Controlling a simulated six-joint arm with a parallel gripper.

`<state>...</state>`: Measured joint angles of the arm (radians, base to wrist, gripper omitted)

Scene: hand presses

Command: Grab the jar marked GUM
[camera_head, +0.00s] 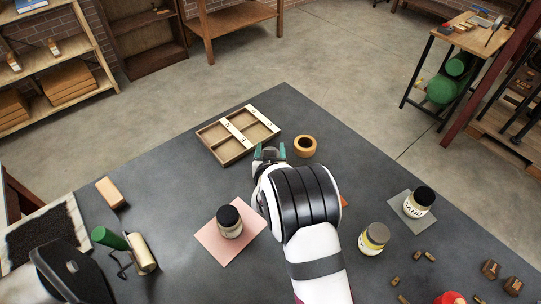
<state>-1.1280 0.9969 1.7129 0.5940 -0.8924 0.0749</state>
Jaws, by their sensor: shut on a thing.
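My gripper (269,153) is beside the right end of the wooden tray, its green-tipped fingers pointing away from the camera. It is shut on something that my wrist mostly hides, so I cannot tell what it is. A black-lidded jar (230,222) stands upright on a pink sheet, left of my arm; its label is too small to read. A jar with a yellow band (374,238) stands right of my arm. Another black-lidded jar (416,203) stands on a grey sheet, with letters like "AND" showing. I cannot make out GUM on any jar.
The divided wooden tray (211,136) and a tape roll (305,147) lie near my gripper. A roller (142,254), a green cylinder (109,238) and a wooden block (110,193) are at left. Small blocks and a red object (450,298) are at right. The table's far corner is clear.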

